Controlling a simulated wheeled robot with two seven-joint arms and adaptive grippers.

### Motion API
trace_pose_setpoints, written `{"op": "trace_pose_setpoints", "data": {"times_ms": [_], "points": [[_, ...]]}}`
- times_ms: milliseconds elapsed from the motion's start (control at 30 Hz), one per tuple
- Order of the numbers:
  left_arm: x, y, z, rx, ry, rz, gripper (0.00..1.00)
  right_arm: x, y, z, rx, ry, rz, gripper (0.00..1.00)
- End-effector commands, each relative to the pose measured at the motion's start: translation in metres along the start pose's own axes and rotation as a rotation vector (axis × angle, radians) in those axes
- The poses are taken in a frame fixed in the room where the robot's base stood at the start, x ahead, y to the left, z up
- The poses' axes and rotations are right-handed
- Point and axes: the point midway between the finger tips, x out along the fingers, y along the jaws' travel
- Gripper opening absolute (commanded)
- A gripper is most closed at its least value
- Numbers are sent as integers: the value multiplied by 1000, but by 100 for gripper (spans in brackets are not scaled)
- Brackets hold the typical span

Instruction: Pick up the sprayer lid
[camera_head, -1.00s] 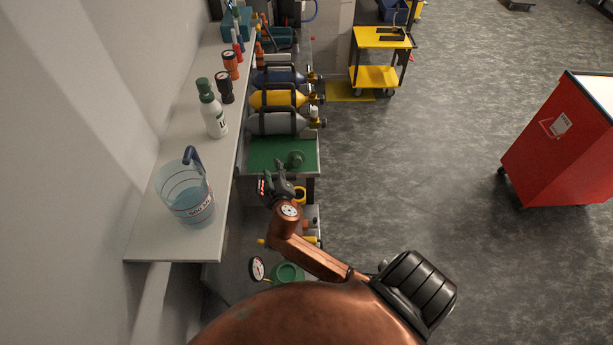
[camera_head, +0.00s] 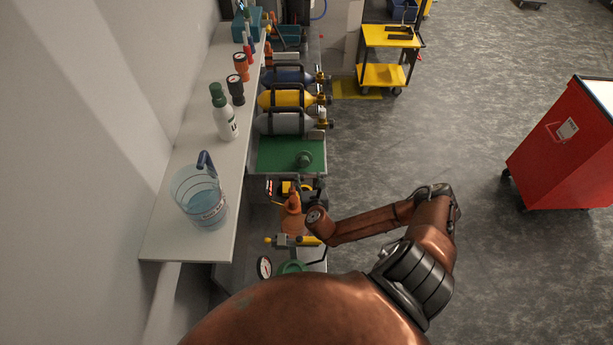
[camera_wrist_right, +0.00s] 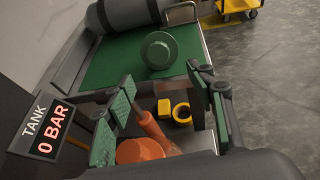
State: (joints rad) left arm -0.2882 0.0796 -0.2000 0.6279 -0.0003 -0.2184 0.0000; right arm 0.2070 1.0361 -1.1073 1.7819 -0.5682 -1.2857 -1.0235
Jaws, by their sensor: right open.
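The sprayer lid, as I take it, is a green round piece with a wide flange (camera_head: 304,158). My right gripper (camera_wrist_right: 160,80) is open and empty, with green-padded fingers on either side. In the head view the wrist and forearm hide much of it. My left gripper is not in view.
A tank display reading 0 BAR (camera_wrist_right: 45,130) stands close on the left. A shelf (camera_head: 165,235) with a water jug (camera_head: 203,205) runs along the wall.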

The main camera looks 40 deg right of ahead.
Motion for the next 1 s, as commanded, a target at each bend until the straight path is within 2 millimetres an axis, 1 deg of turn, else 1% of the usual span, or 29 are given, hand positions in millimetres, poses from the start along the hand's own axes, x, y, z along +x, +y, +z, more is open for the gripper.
{"op": "trace_pose_setpoints", "data": {"times_ms": [167,333,467,567,833,1000], "points": [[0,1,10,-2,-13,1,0,1,2,0,-22,0,2,50],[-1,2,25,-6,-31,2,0,2,5,0,-21,-1,6,50],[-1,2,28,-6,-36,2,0,7,4,0,-20,-2,5,50],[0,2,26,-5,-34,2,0,18,3,0,-20,-2,3,50],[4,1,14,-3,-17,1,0,67,2,0,-18,-3,1,50],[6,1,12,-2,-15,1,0,95,2,0,-18,-2,1,50]]}}
